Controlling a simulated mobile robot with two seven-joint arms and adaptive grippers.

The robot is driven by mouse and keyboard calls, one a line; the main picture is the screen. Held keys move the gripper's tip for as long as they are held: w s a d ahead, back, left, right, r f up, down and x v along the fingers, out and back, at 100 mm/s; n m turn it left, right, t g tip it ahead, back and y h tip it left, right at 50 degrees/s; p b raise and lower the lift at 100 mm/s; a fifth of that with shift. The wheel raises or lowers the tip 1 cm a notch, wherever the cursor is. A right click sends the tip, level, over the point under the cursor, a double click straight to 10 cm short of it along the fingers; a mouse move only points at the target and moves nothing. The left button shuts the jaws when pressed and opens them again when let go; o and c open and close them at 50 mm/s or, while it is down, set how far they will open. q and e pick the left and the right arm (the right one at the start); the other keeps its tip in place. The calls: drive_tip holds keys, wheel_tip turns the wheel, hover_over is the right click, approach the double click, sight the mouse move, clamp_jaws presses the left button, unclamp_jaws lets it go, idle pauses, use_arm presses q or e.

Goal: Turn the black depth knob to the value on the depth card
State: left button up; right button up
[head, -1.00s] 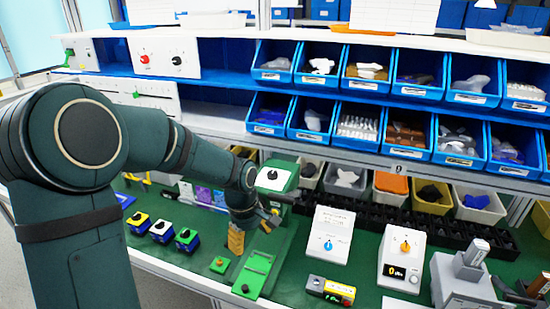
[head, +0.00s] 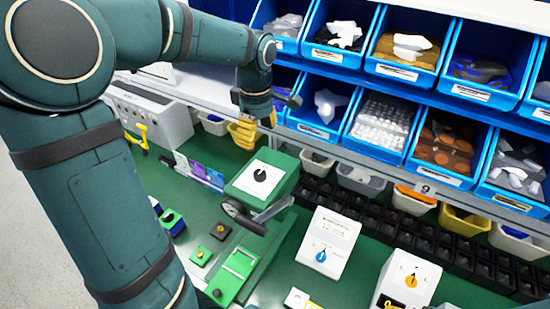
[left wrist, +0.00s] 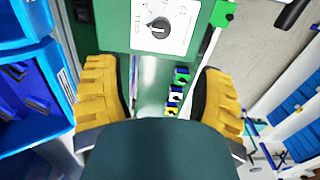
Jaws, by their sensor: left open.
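The black knob (head: 261,175) sits on a white dial plate on top of the green machine (head: 285,170), in the middle of the head view. The knob and its plate also show at the top of the left wrist view (left wrist: 158,27). Small purple and white cards (head: 200,170) stand left of the machine; I cannot tell which is the depth card. My right gripper is out of view.
A black handwheel (head: 243,215) projects from the machine's front. Two white dial boxes, one with a blue knob (head: 321,256) and one with an orange knob (head: 410,281), stand to the right. Blue bins (head: 325,108) rack up behind.

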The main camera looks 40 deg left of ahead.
sight(260, 173)
use_arm(q)
wheel_tip(260, 173, down, 14)
drive_tip(key=shift+s+r+b, duration=0.1)
drive_tip(key=shift+r+b, duration=0.05)
drive_tip(key=shift+b, duration=0.3)
drive_tip(key=shift+c, duration=0.2)
clamp_jaws()
